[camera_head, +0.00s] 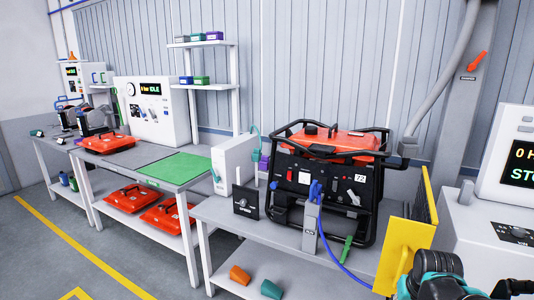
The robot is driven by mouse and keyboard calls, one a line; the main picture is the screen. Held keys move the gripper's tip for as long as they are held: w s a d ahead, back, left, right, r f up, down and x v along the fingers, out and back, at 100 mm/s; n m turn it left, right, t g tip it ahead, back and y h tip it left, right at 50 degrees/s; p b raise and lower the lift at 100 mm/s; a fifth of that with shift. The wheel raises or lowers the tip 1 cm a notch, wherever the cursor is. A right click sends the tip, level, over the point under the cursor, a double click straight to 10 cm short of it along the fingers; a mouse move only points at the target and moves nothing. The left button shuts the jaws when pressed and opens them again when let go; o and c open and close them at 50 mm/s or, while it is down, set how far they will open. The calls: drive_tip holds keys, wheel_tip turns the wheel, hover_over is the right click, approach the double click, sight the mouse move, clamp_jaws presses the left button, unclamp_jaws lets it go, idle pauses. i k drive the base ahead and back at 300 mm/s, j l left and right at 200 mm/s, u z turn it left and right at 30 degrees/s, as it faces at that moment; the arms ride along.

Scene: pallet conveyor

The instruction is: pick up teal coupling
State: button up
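The teal coupling (271,289) lies on the low shelf under the generator bench, near the bottom edge of the picture. It is a small tapered piece, apparently on its side. An orange coupling (240,274) lies just to its left, with a small gap between them. A teal and black mechanical part at the bottom right corner appears to be part of my arm. No gripper fingers can be made out.
A black-framed generator with an orange top (330,175) stands on the bench (222,212) above the shelf. A blue hose (335,262) hangs across the bench front. A yellow panel (408,245) stands at right. Open floor (160,265) lies left of the bench.

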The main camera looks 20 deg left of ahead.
sight(256, 157)
drive_tip(key=i+j+z, duration=0.1)
drive_tip(key=j, duration=0.55)
drive_tip(key=i+j+z, duration=0.1)
drive_tip(key=j, duration=0.6)
drive_tip(key=i+j, duration=0.15)
drive_tip(key=j, duration=0.55)
drive_tip(key=i+j+z, duration=0.15)
drive_tip(key=j, duration=0.5)
